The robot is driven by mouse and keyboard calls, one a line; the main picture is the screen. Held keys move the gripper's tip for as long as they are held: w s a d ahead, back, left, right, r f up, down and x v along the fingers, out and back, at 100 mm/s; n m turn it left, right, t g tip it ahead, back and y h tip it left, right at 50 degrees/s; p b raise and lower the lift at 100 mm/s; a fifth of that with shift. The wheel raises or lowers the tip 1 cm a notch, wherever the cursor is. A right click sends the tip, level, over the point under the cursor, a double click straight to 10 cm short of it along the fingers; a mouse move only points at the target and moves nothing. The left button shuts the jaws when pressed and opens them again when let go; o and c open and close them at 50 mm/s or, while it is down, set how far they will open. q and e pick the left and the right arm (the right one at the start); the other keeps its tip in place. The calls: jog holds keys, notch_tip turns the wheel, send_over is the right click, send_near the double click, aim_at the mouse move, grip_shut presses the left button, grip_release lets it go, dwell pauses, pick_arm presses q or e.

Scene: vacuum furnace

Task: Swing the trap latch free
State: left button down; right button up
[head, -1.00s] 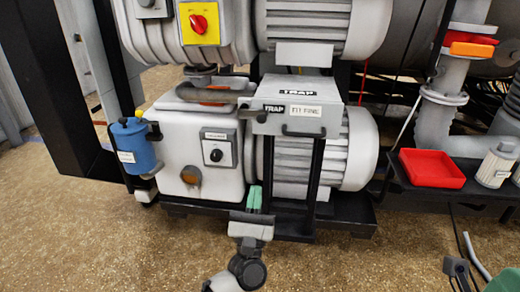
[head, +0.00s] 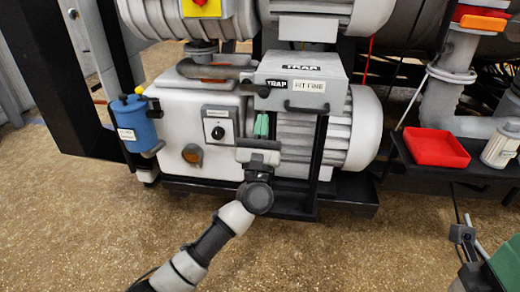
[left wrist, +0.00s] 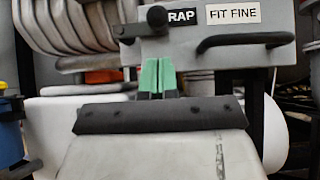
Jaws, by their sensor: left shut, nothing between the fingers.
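The trap is a grey box (head: 300,82) marked TRAP and FIT FINE, with a black bar handle (head: 306,107) on its front. In the left wrist view a dark lever with a round knob (left wrist: 156,18), apparently the latch, sits at the left of the trap's front face (left wrist: 225,55). My left gripper (head: 261,126) has green fingertips, shut together and empty, just below the box's front left part. In the left wrist view the fingertips (left wrist: 157,75) point up just below the knob; I cannot tell whether they touch.
A white pump housing with a dial (head: 217,130) is behind left of my gripper. A blue canister (head: 135,125) hangs further left. Black posts and a base frame (head: 295,205) stand under the trap. A red tray (head: 437,148) is at the right. The floor in front is open.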

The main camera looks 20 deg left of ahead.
aim_at(254, 91)
pick_arm(q)
notch_tip(254, 91, up, 3)
jog(key=shift+s+r+h, duration=0.1)
jog(key=shift+r+h, duration=0.05)
jog(key=shift+h, duration=0.15)
jog(key=shift+d+n+y, duration=0.1)
jog(key=shift+n+y, duration=0.4)
jog(key=shift+y, duration=0.2)
